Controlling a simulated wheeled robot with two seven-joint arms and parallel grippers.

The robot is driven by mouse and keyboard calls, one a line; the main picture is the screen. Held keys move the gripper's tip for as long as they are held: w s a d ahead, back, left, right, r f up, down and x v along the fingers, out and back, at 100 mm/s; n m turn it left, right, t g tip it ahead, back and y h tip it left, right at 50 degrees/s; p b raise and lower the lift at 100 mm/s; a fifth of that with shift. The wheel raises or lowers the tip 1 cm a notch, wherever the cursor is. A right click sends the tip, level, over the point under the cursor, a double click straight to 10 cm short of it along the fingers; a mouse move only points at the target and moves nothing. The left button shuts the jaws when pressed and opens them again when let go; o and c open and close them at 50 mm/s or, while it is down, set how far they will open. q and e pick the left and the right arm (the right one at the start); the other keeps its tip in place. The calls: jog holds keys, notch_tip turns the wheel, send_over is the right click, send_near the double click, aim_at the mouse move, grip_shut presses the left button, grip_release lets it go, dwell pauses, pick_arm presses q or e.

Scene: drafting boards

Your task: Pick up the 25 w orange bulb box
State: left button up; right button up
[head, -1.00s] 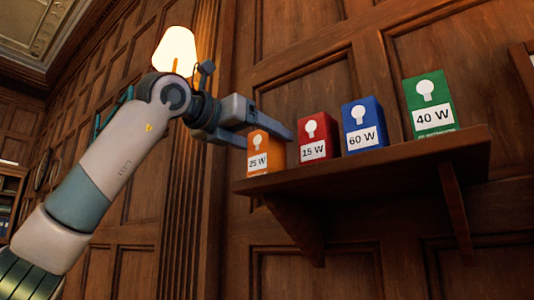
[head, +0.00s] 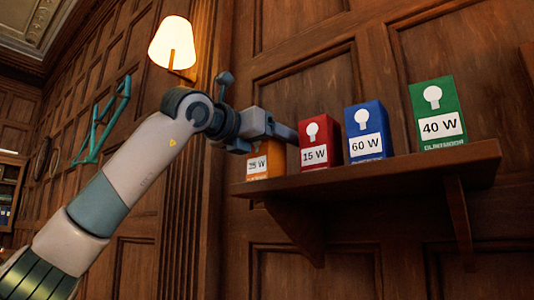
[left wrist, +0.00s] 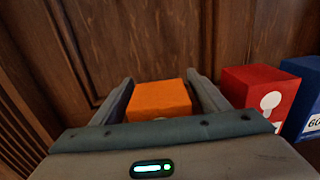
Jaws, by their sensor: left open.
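The orange 25 W bulb box (head: 258,164) stands at the left end of the wooden shelf (head: 400,166). In the head view my left gripper (head: 272,133) covers its upper part. In the left wrist view the orange box (left wrist: 160,99) sits between the two fingers of my left gripper (left wrist: 158,92), which is open. The fingers are on either side of the box, with a small gap visible. My right gripper is not in view.
The red 15 W box (head: 316,146) stands close to the right of the orange box, just beyond the right finger. The blue 60 W box (head: 367,133) and green 40 W box (head: 437,112) stand farther right. The panelled wall is behind. A lit lamp (head: 172,44) hangs at upper left.

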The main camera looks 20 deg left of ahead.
pick_arm(q)
jog(key=shift+s, duration=0.1)
dwell(0.3)
jog(key=c, duration=1.1)
jog(key=shift+c, duration=0.2)
notch_tip(320, 180, up, 10)
